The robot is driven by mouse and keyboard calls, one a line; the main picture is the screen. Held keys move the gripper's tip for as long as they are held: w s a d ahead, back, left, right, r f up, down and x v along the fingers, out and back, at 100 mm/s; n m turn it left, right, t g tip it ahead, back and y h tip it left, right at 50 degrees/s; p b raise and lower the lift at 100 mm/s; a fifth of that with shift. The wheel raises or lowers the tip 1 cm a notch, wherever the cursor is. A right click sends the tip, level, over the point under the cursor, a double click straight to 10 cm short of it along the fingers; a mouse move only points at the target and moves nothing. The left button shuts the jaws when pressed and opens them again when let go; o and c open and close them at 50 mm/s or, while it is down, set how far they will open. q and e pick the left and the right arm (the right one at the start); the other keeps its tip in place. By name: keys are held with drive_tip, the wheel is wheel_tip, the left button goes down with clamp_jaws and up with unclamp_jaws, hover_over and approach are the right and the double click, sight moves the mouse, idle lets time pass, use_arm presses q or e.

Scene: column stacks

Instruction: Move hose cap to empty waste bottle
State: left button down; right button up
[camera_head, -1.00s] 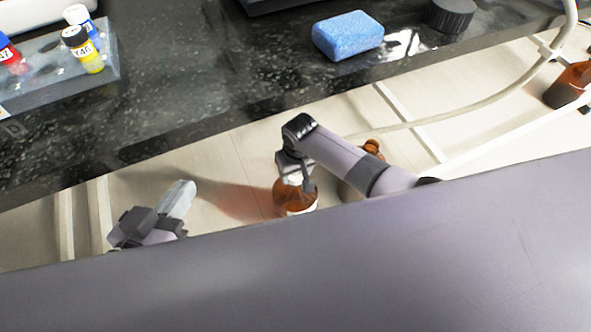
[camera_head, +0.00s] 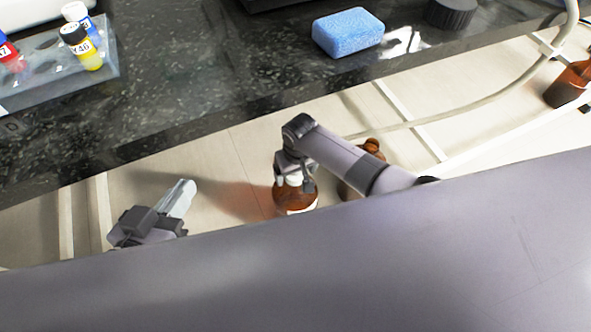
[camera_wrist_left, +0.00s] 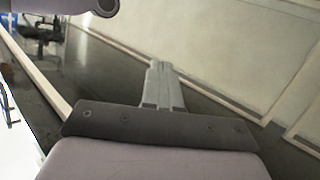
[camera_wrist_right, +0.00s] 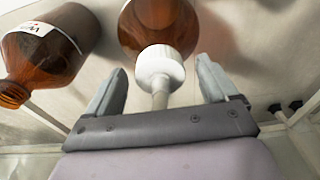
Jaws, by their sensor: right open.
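My right gripper (camera_head: 296,182) is open at the white hose cap (camera_wrist_right: 160,68) on a brown bottle (camera_wrist_right: 160,28). In the right wrist view the fingers (camera_wrist_right: 168,88) stand either side of the cap and its pale hose (camera_wrist_right: 159,98), with gaps to both. The capped bottle also shows under the gripper in the head view (camera_head: 294,200). A second brown bottle (camera_wrist_right: 45,55) with a white label and an open, uncapped neck is at the left of the right wrist view; its fill is unclear. My left gripper (camera_head: 180,196) is shut and empty, away from the bottles.
The dark stone bench (camera_head: 200,80) carries a vial rack (camera_head: 100,78), a blue sponge (camera_head: 348,34) and a black round lid (camera_head: 450,12). A pale hose (camera_head: 465,108) runs below the bench edge. Another brown bottle (camera_head: 565,86) stands at far right.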

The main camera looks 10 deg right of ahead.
drive_tip(key=shift+r, duration=0.3)
drive_tip(key=r+p, duration=0.4)
drive_tip(key=r, duration=0.1)
drive_tip(key=shift+s+d+r, duration=0.1)
drive_tip(key=shift+s+r, duration=0.05)
drive_tip(key=shift+s, duration=0.2)
drive_tip(key=shift+s+r+p, duration=0.1)
drive_tip(key=shift+r+p, duration=0.5)
use_arm(q)
drive_tip(key=shift+d+r+n+g+y, duration=0.15)
drive_tip(key=shift+d+n+g+y, duration=0.2)
drive_tip(key=shift+g, duration=0.25)
